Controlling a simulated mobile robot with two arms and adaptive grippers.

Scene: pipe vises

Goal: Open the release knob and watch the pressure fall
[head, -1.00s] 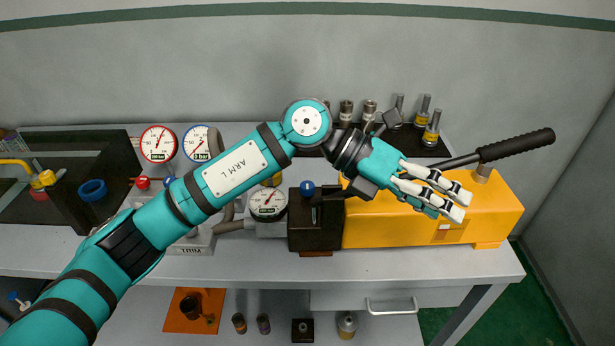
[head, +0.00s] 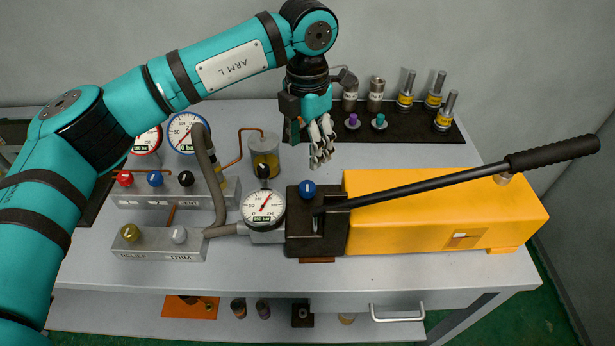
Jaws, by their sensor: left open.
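The hand pump has a yellow body (head: 430,222) and a black head block (head: 318,238) on the bench. A round blue knob (head: 307,189) with a white mark sits on top of the block. I take it to be the release knob. A round pressure gauge (head: 263,208) stands left of the block, its needle pointing up and to the right; its small green readout is hard to read. My left gripper (head: 319,158) is open and empty, fingers pointing down, just beyond the blue knob and apart from it. My right gripper is not in view.
The long black pump lever (head: 460,180) slants up to the right over the yellow body. Two grey manifolds with coloured knobs (head: 155,179) stand at the left. A clear cup (head: 264,155) stands behind the gauge. A black rack (head: 400,125) of fittings lies at the back.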

